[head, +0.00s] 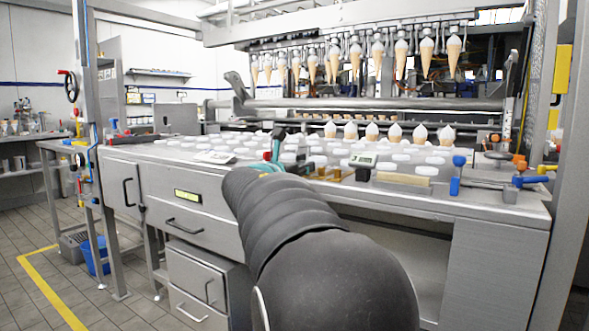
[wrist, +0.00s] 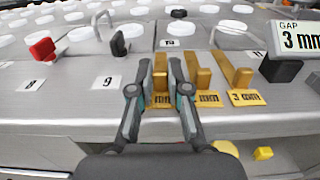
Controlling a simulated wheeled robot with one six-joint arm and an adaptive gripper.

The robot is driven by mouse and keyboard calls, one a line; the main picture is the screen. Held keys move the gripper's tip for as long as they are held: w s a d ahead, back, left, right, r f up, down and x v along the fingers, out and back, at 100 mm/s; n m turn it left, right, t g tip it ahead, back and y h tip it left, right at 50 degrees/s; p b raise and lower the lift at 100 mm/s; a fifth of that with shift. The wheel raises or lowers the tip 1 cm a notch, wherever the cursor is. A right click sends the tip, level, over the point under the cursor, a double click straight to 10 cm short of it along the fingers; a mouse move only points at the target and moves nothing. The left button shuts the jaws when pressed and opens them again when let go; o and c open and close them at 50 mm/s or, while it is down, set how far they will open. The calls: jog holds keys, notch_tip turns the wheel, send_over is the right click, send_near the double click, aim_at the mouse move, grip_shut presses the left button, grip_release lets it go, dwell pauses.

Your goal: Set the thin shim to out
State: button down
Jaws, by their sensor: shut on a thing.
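Three brass shim tabs stand in a row in the wrist view, each over a yellow label. The leftmost tab (wrist: 160,72) is between the fingers of my gripper (wrist: 160,74), which is shut on it. Its label shows "mm", with the number hidden by a finger. The middle tab (wrist: 203,78) also has a partly hidden label. The right tab (wrist: 241,77) is marked "3 mm". A gap display (wrist: 299,41) reads 3 mm. In the head view, my arm hides most of the gripper (head: 277,152) at the bench's front edge.
A red clip (wrist: 43,49) and a black clip (wrist: 119,43) stand left of the tabs, above labels 8 and 9. A black block (wrist: 280,68) is close on the right. White round pieces (wrist: 215,28) lie behind. Cones (head: 378,55) hang above the bench.

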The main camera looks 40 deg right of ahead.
jog(key=shift+s+f, duration=0.1)
jog(key=c, duration=1.4)
grip_release()
jog(key=shift+a, duration=0.1)
jog(key=v, duration=1.2)
